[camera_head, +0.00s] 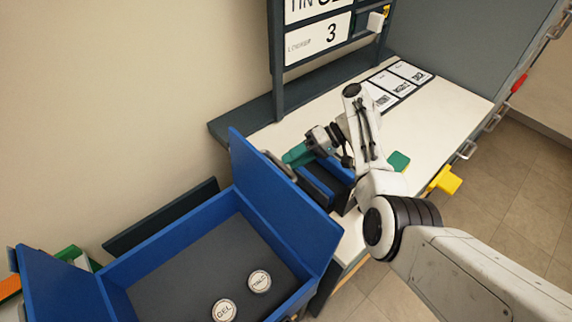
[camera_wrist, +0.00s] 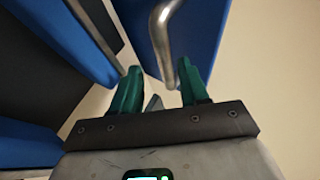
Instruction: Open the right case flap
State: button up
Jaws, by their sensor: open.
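The blue case (camera_head: 196,228) is at the lower left in the head view, its dark inside open to view. Its right flap (camera_head: 285,200) stands up along the case's right side. The flap's grey metal handle (camera_head: 281,166) is near its upper edge. In the wrist view, the handle bar (camera_wrist: 163,35) runs along the blue flap (camera_wrist: 204,25). My gripper (camera_head: 293,156) is beside the handle on the flap's outer side. Its green fingers are apart in the wrist view (camera_wrist: 158,72), with the bar's near end appearing between them. Contact cannot be told.
The left flap (camera_head: 52,287) stands up too. Two round labelled discs (camera_head: 224,310) (camera_head: 260,281) lie in the case. Blue bins (camera_head: 322,186) stand close under my arm on the white bench (camera_head: 440,105). A sign rack (camera_head: 277,75) rises behind; a yellow block (camera_head: 445,180) is at the bench's front edge.

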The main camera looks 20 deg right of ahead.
jog(key=v, duration=0.6)
jog(key=shift+d+r+b, duration=0.2)
jog(key=shift+d+b, duration=0.15)
jog(key=shift+b, duration=0.1)
jog(key=shift+s, duration=0.1)
